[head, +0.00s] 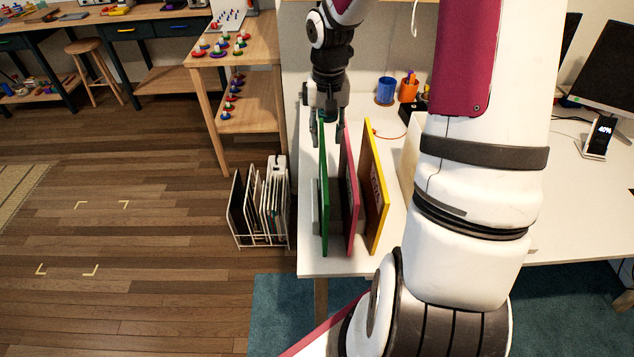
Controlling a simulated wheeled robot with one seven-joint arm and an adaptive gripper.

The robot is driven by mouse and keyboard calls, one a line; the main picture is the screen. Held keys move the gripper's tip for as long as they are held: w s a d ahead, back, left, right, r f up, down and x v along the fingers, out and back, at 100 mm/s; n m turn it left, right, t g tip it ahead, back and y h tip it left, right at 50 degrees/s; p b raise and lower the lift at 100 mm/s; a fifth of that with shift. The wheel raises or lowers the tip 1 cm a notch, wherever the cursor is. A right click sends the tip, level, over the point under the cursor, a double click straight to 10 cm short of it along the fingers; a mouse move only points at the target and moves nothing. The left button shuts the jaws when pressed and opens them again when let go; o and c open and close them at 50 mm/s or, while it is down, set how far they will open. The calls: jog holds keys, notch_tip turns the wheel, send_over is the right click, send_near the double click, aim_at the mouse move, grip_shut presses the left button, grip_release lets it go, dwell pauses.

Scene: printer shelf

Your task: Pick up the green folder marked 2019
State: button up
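The green folder (324,205) stands upright, nearly edge-on, at the left of a row of folders on the white desk (345,264). No 2019 marking can be read on it from here. My gripper (327,138) points down over the far upper end of the green folder. Its fingers are apart, one on the left of the folder's top edge and one on the right, near the pink folder. I cannot tell whether either finger touches the folder.
A pink folder (350,200) and a yellow folder (376,190) stand just right of the green one. Blue (385,91) and orange (408,88) cups stand behind. A wire rack with folders (262,205) stands on the floor left of the desk.

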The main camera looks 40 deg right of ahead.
notch_tip(320, 180, down, 6)
jog(key=shift+a+f, duration=0.1)
jog(key=shift+f, duration=0.05)
jog(key=f, duration=0.5)
jog(key=shift+a+f, duration=0.15)
jog(key=shift+a, duration=0.1)
grip_shut()
